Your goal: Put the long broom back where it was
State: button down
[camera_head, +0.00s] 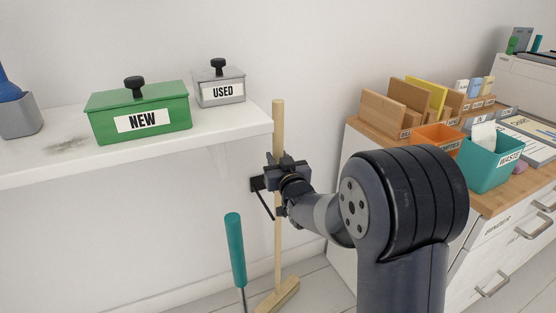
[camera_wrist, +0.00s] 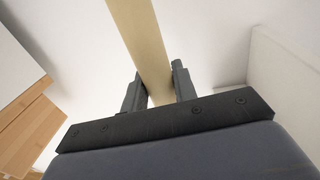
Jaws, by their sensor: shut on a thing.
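The long broom (camera_head: 278,235) has a pale wooden handle and a wooden head at the floor. It stands close to upright beside the right end of the white shelf, near the wall. My gripper (camera_head: 274,184) is shut on the handle about midway up. In the wrist view the handle (camera_wrist: 145,45) runs between the two dark fingers of my gripper (camera_wrist: 159,88). A dark bracket shows at the wall just left of my gripper; whether the handle touches it I cannot tell. Part of the handle is hidden behind my gripper.
A teal-handled tool (camera_head: 235,250) stands left of the broom. The white shelf (camera_head: 225,125) holds a green NEW box (camera_head: 140,110), a grey USED box (camera_head: 219,88) and a grey cup (camera_head: 20,117). A wood-topped cabinet (camera_head: 490,203) with a teal WASTE bin (camera_head: 490,168) stands at right.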

jog(key=c, duration=1.1)
grip_release()
jog(key=shift+r, duration=0.1)
jog(key=p+v, duration=0.1)
jog(key=v, duration=0.5)
jog(key=p+v, duration=0.1)
jog(key=v, duration=0.5)
jog(key=shift+r, duration=0.1)
jog(key=x, duration=0.5)
jog(key=b+x, duration=0.1)
jog(key=x, duration=0.5)
jog(key=shift+w+a, duration=0.1)
jog(key=shift+w, duration=0.2)
jog(key=shift+w+f+b, duration=0.25)
jog(key=shift+f+b, duration=0.05)
jog(key=shift+b, duration=0.2)
jog(key=shift+s+r+p, duration=0.25)
jog(key=shift+r+p, duration=0.5)
jog(key=shift+r, duration=0.1)
jog(key=shift+f, duration=0.1)
